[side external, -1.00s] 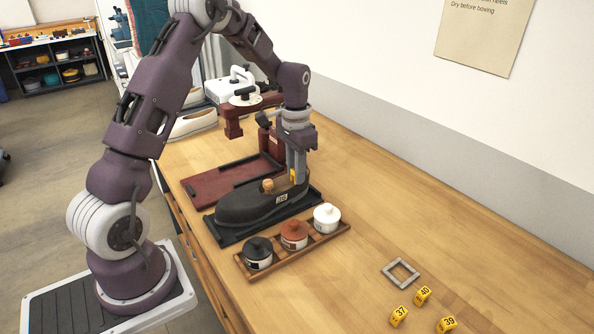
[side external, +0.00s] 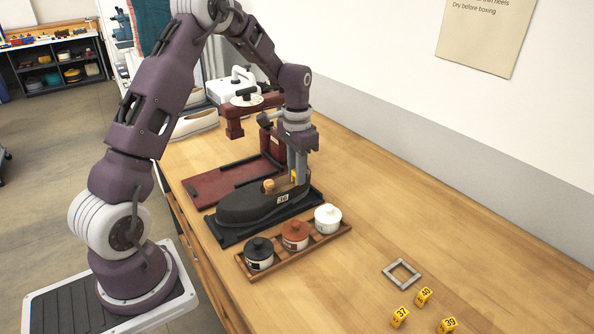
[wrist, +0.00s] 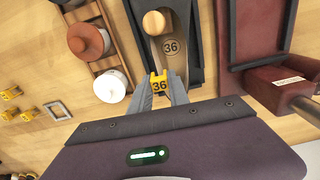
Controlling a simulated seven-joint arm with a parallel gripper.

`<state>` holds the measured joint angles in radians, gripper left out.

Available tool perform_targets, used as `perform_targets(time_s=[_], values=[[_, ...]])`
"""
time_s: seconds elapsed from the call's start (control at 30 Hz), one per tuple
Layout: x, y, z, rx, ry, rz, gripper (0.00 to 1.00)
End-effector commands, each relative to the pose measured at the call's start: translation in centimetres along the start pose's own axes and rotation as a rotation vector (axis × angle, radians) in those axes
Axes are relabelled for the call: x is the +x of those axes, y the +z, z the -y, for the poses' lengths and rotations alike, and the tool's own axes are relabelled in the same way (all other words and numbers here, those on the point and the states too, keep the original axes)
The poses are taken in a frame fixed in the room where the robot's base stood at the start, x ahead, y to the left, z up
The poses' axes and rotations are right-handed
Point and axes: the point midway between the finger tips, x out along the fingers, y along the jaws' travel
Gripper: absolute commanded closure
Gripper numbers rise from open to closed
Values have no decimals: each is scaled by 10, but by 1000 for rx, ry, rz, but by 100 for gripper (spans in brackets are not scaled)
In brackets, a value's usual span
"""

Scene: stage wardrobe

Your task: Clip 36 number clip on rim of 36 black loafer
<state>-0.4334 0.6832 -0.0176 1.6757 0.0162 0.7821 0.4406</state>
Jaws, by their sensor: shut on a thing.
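The black loafer (side external: 248,207), with a 36 label on its side, sits on a dark tray (side external: 226,238) in the side view. A wooden knob (side external: 268,186) shows in its opening, and the wrist view shows a 36 mark (wrist: 171,47) inside it. My gripper (side external: 298,178) points down at the loafer's heel end. It is shut on the yellow 36 number clip (wrist: 159,84), whose number faces the wrist camera. The clip (side external: 293,175) is at the heel rim. I cannot tell whether it is seated on the rim, since fingers hide part of it.
A wooden rack (side external: 295,257) with black, brown and white lidded jars stands close in front of the loafer. A dark red tray and stand (side external: 225,186) are behind it. Yellow clips 37 (side external: 400,316), 40 (side external: 423,296) and 39 (side external: 447,324) lie near a grey square frame (side external: 401,273).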

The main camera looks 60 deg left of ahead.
Motion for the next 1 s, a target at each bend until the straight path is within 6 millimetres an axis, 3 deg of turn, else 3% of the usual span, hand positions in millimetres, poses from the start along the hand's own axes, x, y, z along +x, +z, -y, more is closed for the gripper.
perform_targets(time_s=[1.0], values=[[16,0,0,0,0,1,100]])
